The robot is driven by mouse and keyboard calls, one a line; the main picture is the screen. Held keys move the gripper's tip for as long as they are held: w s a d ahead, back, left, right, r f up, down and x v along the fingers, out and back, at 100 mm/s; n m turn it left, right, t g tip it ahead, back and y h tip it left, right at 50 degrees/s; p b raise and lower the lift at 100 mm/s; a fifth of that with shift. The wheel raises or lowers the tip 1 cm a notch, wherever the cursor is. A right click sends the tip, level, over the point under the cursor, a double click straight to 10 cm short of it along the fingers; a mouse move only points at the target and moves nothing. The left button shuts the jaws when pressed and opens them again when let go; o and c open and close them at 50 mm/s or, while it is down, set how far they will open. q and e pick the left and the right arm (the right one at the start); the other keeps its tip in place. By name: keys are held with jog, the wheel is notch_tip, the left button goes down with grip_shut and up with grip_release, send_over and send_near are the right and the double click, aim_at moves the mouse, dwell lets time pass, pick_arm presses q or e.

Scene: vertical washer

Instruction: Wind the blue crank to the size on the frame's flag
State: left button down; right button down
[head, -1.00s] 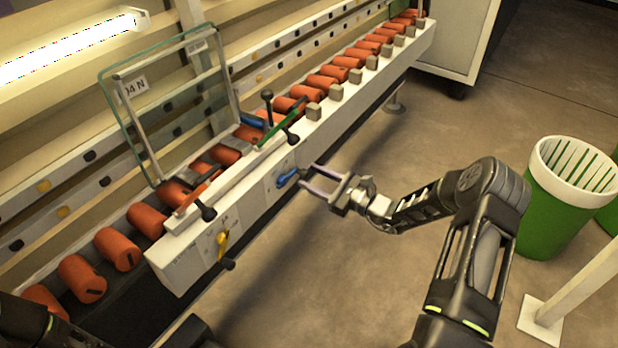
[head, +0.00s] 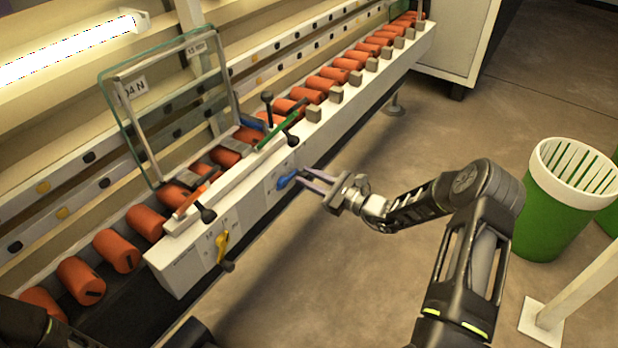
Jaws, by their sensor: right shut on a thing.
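The blue crank (head: 286,180) is on the white front face of the washer's control block (head: 182,272). My right gripper (head: 303,178) is shut on the blue crank, coming from the right. The framed glass pane (head: 172,110) stands upright on the conveyor behind the block. A small flag (head: 196,47) on the frame's top right seems to read 15 mm. A second label (head: 132,88) on its left ends in 04 N. The scale beside the crank is too small to read. My left gripper is out of view; only part of that arm shows at bottom left.
A yellow crank (head: 222,245) and black-knobbed levers (head: 267,97) are on the same block. Orange rollers (head: 117,250) line the conveyor. A green and white bin (head: 560,200) stands at right beside a pale post (head: 575,290). The floor between is clear.

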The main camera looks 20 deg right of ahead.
jog(key=shift+f, duration=0.15)
dwell(0.4)
jog(key=s+a+f+m+p, duration=0.1)
jog(key=m, duration=0.5)
jog(key=a+f+m+p, duration=0.2)
jog(key=m, duration=0.4)
jog(key=s+a+f+m+p, duration=0.1)
jog(key=f+m, duration=0.1)
jog(key=m, duration=0.4)
jog(key=shift+s+a+f+p, duration=0.1)
jog(key=shift+s+a+p, duration=0.15)
jog(key=shift+s+p, duration=0.1)
jog(key=m, duration=0.1)
jog(key=a+m+p, duration=0.1)
jog(key=m, duration=0.1)
jog(key=shift+s+a, duration=0.15)
jog(key=shift+s, duration=0.25)
jog(key=shift+s+a+r+m+p, duration=0.15)
jog(key=shift+a+m+p, duration=0.1)
jog(key=shift+m, duration=0.45)
jog(key=shift+s+a+r+m+p, duration=0.15)
jog(key=shift+a+m, duration=0.1)
jog(key=shift+m, duration=0.45)
